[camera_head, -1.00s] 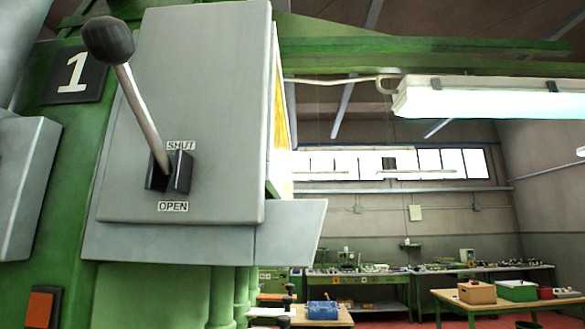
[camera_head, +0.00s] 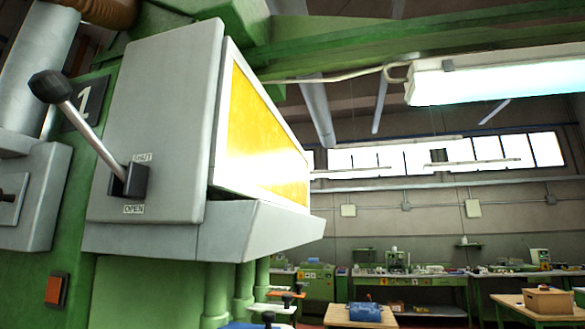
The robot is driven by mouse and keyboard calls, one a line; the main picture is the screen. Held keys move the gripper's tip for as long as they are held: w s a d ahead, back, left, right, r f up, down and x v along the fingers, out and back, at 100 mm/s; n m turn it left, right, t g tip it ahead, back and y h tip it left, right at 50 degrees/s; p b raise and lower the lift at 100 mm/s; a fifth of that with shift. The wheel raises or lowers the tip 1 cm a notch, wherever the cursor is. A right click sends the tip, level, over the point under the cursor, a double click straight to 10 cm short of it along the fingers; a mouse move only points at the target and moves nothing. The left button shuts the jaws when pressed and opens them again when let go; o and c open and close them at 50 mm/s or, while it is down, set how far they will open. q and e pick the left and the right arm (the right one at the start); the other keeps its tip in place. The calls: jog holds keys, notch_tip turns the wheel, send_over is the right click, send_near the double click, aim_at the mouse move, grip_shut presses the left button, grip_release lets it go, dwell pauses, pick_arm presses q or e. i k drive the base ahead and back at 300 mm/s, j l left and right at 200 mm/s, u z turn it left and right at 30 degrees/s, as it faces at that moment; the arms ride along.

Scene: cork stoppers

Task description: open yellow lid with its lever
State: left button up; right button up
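A lever (camera_head: 88,133) with a black knob sticks out of the grey side panel of the green machine. It tilts up and to the left, towards the SHUT label (camera_head: 141,157); the OPEN label (camera_head: 134,209) is below its slot. The yellow lid (camera_head: 262,135), framed in pale grey, sits on the machine's front face to the right of this panel and looks closed. Neither of my grippers is in view.
A grey ledge (camera_head: 262,229) juts out below the lid. A second grey housing (camera_head: 42,195) stands left of the lever. An orange button (camera_head: 54,290) is at lower left. Workbenches (camera_head: 400,278) line the far wall, and a blue object (camera_head: 365,311) lies on a nearer table.

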aim_at(49, 87)
jog(key=k+u, duration=0.1)
jog(key=u, duration=0.25)
jog(key=j+u, duration=0.15)
jog(key=u, duration=0.15)
jog(key=k+j+u, duration=0.1)
jog(key=u, duration=0.25)
